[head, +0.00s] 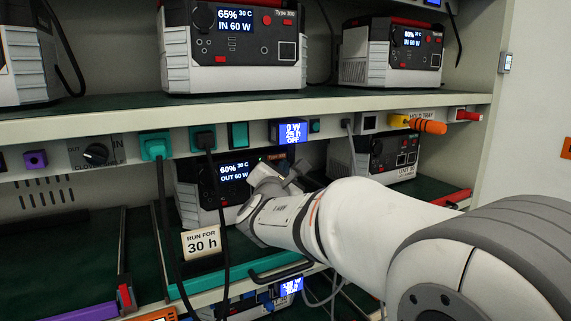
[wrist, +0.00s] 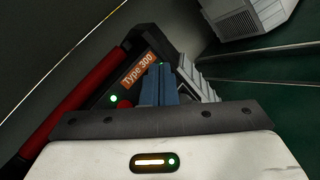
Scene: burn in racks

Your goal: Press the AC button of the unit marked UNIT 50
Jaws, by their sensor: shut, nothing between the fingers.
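A power unit (head: 200,203) with a screen reading 60%, OUT 60 W stands on the middle shelf. My arm covers its right part, and its unit number is not visible. In the wrist view the unit with an orange Type 300 label (wrist: 137,69) shows a red button and a lit green light. My gripper (wrist: 160,72) is shut and empty, its blue-grey fingers close in front of that unit's face, just right of the red button. I cannot tell if they touch. Another unit (head: 378,160) to the right bears a partly hidden label starting UNIT.
A power strip (head: 255,133) with plugs and switches runs along the shelf edge above. A RUN FOR 30 h card (head: 201,242) stands in front. A black handle (head: 281,270) lies below my arm. The shelf at left is bare.

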